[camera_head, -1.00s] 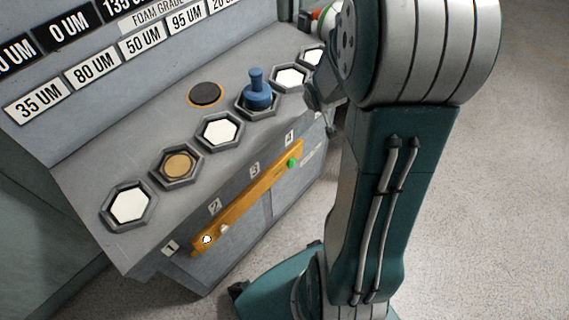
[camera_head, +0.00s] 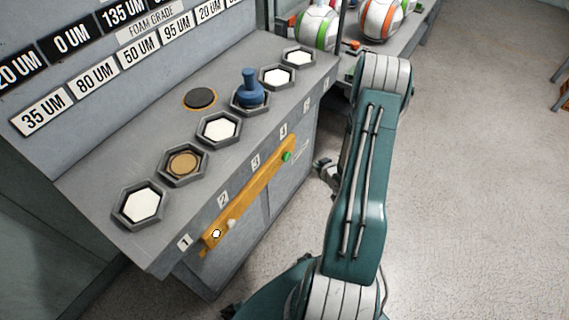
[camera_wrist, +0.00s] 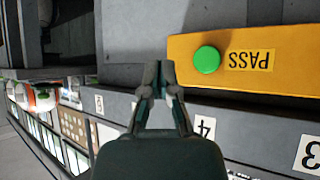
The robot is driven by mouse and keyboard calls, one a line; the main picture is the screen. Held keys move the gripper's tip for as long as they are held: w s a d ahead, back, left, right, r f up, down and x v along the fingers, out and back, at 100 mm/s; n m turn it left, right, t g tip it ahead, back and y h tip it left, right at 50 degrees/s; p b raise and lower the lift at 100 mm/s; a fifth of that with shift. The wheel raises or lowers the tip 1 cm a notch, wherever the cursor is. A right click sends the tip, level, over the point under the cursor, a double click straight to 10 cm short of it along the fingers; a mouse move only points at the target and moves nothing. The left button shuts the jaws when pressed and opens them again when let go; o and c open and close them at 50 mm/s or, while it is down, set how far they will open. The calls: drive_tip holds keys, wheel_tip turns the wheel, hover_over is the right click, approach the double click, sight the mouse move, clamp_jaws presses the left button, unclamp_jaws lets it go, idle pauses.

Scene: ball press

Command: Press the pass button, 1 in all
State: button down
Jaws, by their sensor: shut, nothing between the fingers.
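The green pass button (camera_head: 287,156) sits at the upper right end of an orange strip (camera_head: 247,196) on the front of the grey console. In the wrist view the green button (camera_wrist: 207,59) is beside an upside-down label reading PASS (camera_wrist: 250,61). My gripper (camera_wrist: 158,68) is shut and empty. In the wrist view its tips lie left of the button and slightly below it, apart from it in the picture. In the head view my gripper (camera_head: 322,167) shows partly to the right of the button, with its rest behind my arm.
The console top (camera_head: 140,160) holds several hexagonal sockets, a blue knobbed piece (camera_head: 250,88) and a dark round disc (camera_head: 200,98). Striped balls (camera_head: 382,18) stand on a shelf behind. The floor (camera_head: 480,190) to the right is clear.

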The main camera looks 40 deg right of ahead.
sight(289, 157)
drive_tip(key=shift+s+a+f, duration=0.35)
drive_tip(key=shift+s+f, duration=0.35)
drive_tip(key=shift+f, duration=0.15)
drive_tip(key=shift+w+d, duration=0.1)
drive_tip(key=w+a, duration=0.3)
drive_tip(key=w, duration=0.5)
drive_tip(key=shift+a, duration=0.2)
drive_tip(key=shift+w+a, duration=0.1)
idle(0.9)
drive_tip(key=shift+w+a, duration=0.1)
drive_tip(key=shift+w, duration=0.15)
drive_tip(key=shift+w+a, duration=0.15)
drive_tip(key=shift+w, duration=0.3)
idle(0.7)
idle(0.3)
drive_tip(key=shift+s+d, duration=0.3)
drive_tip(key=shift+s, duration=0.55)
